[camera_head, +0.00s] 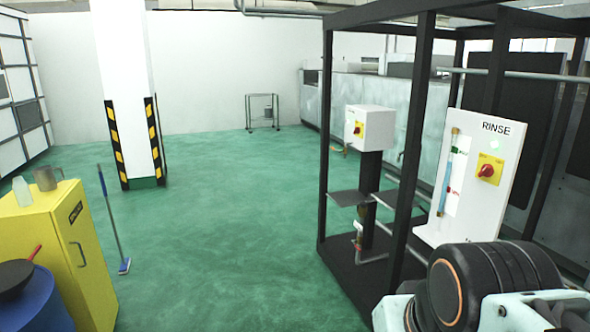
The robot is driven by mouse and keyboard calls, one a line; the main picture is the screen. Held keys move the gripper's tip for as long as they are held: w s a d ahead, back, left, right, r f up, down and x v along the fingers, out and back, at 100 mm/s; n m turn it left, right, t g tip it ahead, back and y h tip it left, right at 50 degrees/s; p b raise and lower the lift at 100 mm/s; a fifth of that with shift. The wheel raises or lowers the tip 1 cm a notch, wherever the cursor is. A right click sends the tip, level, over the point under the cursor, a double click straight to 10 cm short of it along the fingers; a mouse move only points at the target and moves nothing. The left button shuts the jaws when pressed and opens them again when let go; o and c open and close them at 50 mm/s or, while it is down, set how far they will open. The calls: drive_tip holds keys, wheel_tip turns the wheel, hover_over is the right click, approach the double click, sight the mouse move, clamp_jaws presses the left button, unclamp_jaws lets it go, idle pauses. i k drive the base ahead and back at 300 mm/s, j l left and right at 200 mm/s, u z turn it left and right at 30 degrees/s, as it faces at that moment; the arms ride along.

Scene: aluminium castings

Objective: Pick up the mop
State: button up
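The mop (111,218) stands on the green floor at the left, just right of the yellow cabinet. It has a long, thin bluish handle, tilted with its top to the left. Its small blue and white head (124,266) rests on the floor. I cannot tell what holds it up. Part of my arm shows at the bottom right, far from the mop. My gripper is not in view.
The yellow cabinet (88,270) has a bottle (21,191) and a metal mug (46,179) on top. A blue drum (38,306) with a dark pan stands in front. A striped pillar (131,120) is behind. A black-framed rinse station (323,170) stands right. The middle floor is clear.

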sight(124, 269)
drive_tip(key=u, duration=1.3)
